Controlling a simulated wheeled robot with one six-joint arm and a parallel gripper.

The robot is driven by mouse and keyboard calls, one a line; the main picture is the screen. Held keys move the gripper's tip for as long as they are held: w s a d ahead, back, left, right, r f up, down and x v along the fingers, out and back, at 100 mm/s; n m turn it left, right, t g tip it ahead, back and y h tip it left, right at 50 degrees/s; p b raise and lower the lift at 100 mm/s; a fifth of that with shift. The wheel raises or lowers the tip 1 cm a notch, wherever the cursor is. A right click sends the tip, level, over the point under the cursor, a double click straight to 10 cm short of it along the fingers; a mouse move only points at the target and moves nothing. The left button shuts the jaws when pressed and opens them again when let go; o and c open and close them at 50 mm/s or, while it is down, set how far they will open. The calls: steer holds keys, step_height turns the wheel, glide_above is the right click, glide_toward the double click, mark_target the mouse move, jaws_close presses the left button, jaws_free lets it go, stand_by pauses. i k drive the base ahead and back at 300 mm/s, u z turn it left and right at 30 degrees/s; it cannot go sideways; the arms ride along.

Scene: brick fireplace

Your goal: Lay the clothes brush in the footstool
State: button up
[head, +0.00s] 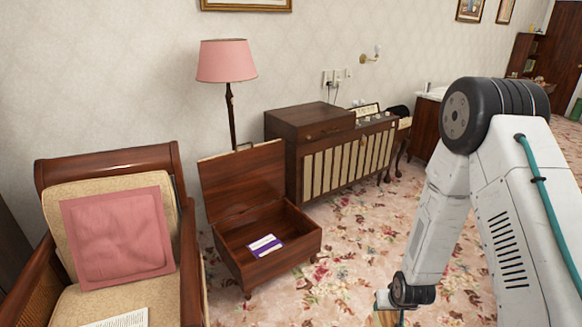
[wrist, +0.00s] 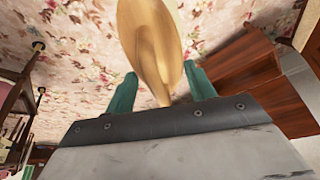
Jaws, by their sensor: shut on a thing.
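The footstool (head: 228,240) is a dark wooden box in the middle of the head view, its lid (head: 243,182) raised at the back. A small purple and white item (head: 265,245) lies inside it. My gripper (wrist: 161,88) is shut on the clothes brush (wrist: 150,38), a smooth pale wooden piece between its teal fingers. In the head view my gripper is at the bottom edge, right of the footstool and apart from it. Most of the brush is cut off there, and its bristles cannot be made out.
An armchair (head: 188,250) with a pink cushion (head: 118,235) stands left of the footstool. A floor lamp (head: 227,62) and a wooden radio cabinet (head: 310,150) stand behind. Flowered carpet (head: 345,245) is clear between the footstool and my arm. Brown wooden furniture (wrist: 235,75) shows right in the wrist view.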

mark_target(289, 238)
steer(key=i, duration=2)
steer(key=u, duration=0.9)
steer(key=i, duration=1)
